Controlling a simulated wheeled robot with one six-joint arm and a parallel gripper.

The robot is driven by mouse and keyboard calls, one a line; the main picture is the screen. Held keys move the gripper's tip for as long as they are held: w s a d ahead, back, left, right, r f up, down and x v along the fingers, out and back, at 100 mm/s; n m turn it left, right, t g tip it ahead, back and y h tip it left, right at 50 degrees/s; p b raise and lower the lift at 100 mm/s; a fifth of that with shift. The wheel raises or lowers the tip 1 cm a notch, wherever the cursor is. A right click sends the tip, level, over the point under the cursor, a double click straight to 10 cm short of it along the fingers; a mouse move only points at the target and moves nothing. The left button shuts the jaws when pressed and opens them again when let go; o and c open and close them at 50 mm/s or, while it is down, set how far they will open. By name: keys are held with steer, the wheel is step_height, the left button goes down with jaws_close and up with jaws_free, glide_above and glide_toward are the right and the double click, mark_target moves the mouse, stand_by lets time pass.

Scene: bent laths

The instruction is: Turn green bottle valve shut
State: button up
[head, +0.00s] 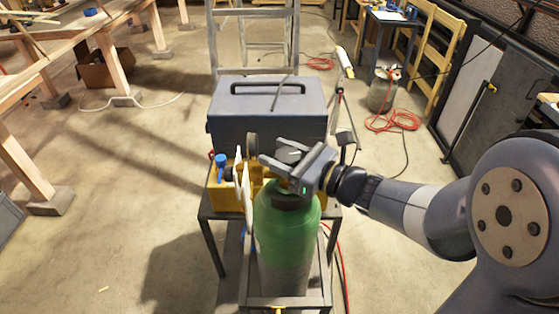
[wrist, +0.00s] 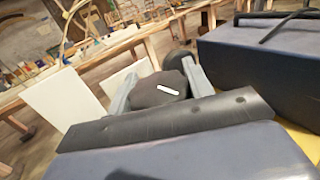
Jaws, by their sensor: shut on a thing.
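The green bottle (head: 285,225) stands upright in a metal cart, green at the shoulder and grey lower down. Its valve, a dark round knob (wrist: 160,88) with a white mark, sits between my two fingers in the wrist view. My gripper (head: 284,158) is over the top of the bottle in the head view, reaching in from the right, and is shut on the knob. The fingers and wrist hide most of the valve in the head view. A dark round part (head: 253,145) shows just left of the fingers.
A grey-blue box with a handle (head: 268,110) stands close behind the bottle. A yellow case (head: 226,193) with a blue-topped item (head: 221,160) is at its left. Wooden benches (head: 75,45) are at the far left. Red hose (head: 395,121) lies on the floor at right.

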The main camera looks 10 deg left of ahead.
steer(key=shift+w+f+m+t+h+b, duration=0.15)
steer(key=shift+m+t+h+b, duration=0.45)
steer(key=shift+m+t+b, duration=0.4)
steer(key=shift+t, duration=0.5)
steer(key=shift+d+r+m+t+h, duration=0.1)
steer(key=shift+r+m+t+h, duration=0.1)
steer(key=shift+m+t+h, duration=0.15)
steer(key=o, duration=1)
steer(key=shift+c, duration=0.2)
steer(key=b+v, duration=0.1)
steer(key=v, duration=0.9)
steer(key=shift+d, duration=0.35)
steer(key=shift+a, duration=0.1)
